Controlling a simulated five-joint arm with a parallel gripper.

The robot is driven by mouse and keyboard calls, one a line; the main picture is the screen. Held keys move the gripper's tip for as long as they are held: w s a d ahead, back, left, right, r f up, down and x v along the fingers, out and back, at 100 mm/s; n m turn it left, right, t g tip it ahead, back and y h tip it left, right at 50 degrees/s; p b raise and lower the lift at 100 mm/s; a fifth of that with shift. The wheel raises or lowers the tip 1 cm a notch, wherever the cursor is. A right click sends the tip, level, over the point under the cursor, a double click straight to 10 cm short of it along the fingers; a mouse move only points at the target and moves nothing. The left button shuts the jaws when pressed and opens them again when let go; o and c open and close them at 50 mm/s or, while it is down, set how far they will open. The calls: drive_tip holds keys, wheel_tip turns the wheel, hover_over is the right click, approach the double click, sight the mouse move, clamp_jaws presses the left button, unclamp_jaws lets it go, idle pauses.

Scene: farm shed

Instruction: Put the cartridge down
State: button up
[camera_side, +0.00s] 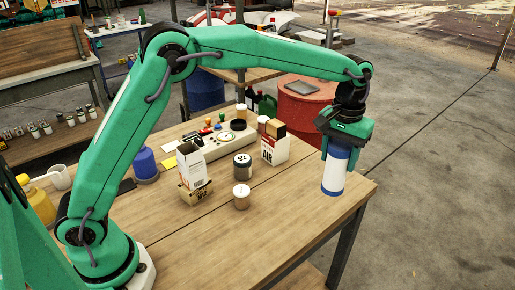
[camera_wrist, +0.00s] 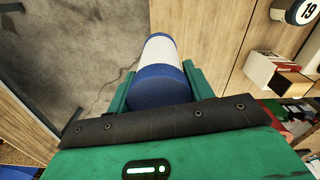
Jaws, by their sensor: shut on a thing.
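The cartridge (camera_side: 335,172) is a white cylinder with blue ends, held upright near the right end of the wooden table (camera_side: 300,213). My gripper (camera_side: 343,138) is shut on its upper part from above. In the wrist view the cartridge (camera_wrist: 160,72) lies between the two green fingers of my gripper (camera_wrist: 158,88), with its blue end nearest. I cannot tell whether its lower end touches the table or hangs just above it.
An open AIR box (camera_side: 274,148), a dark-banded jar (camera_side: 242,166), a small tan-lidded jar (camera_side: 241,196) and an open carton (camera_side: 193,172) stand left of the cartridge. A panel with a gauge (camera_side: 226,138) is behind. The front right tabletop is clear; its right edge is close.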

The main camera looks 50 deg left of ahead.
drive_tip(key=shift+w, duration=0.3)
drive_tip(key=w+a+f, duration=0.7)
drive_tip(key=a+f, duration=0.2)
drive_tip(key=f, duration=0.2)
idle(0.8)
drive_tip(key=shift+w+f, duration=0.1)
drive_tip(key=o, duration=1)
drive_tip(key=shift+o, duration=0.2)
